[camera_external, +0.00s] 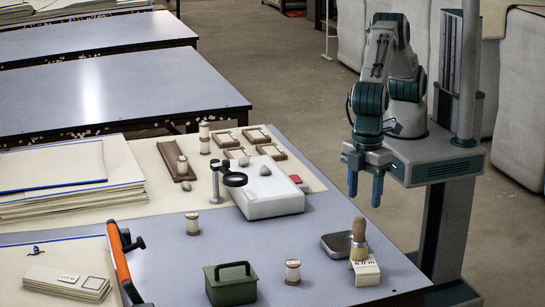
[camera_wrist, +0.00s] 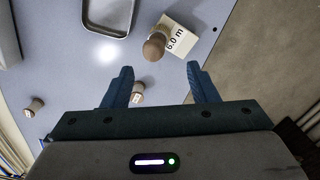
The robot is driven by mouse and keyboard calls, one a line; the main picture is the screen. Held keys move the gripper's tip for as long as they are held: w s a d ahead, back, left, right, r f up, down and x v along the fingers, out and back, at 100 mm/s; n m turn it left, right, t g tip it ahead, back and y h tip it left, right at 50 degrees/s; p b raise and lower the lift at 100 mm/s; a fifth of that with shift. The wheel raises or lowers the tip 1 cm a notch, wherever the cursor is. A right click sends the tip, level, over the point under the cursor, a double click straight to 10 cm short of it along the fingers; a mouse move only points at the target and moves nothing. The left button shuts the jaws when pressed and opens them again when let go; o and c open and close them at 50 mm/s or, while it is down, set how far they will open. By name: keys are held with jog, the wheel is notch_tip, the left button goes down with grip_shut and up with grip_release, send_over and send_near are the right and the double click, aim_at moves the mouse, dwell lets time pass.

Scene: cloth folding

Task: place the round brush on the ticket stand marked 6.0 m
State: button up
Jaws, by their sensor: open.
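The round brush (camera_external: 359,236), with a wooden handle and pale bristles, stands upright with its handle up at the table's near right. Its lower end meets the top of the white ticket stand marked 6.0 m (camera_external: 366,275), and it appears to rest on it. In the wrist view the brush (camera_wrist: 154,46) is seen from above, overlapping the left side of the ticket stand (camera_wrist: 177,38). My gripper (camera_external: 365,190) is open and empty, above and apart from the brush. In the wrist view the brush lies just beyond the gap between my fingertips (camera_wrist: 160,70).
A shallow metal tray (camera_external: 337,251) lies just left of the brush. A thread spool (camera_external: 292,271) and a green box (camera_external: 231,287) stand further left. A magnifier (camera_external: 234,179) stands by a white block (camera_external: 272,198). The table's right edge is close to the ticket stand.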

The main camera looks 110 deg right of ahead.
jog(key=shift+r, duration=0.45)
jog(key=shift+w+d+r, duration=0.15)
jog(key=shift+d, duration=0.05)
jog(key=w+d+r+m, duration=0.1)
jog(key=d+r, duration=0.3)
jog(key=d, duration=0.6)
jog(key=d+r+t, duration=0.1)
jog(key=d+r, duration=0.4)
jog(key=d, duration=0.5)
jog(key=w+d+r+m, duration=0.1)
jog(key=d+r, duration=0.3)
jog(key=d, duration=0.6)
jog(key=s+d+f+m+t, duration=0.2)
jog(key=s+d+f, duration=0.1)
jog(key=s+d, duration=1.6)
jog(key=d, duration=0.2)
jog(key=shift+d+m, duration=0.3)
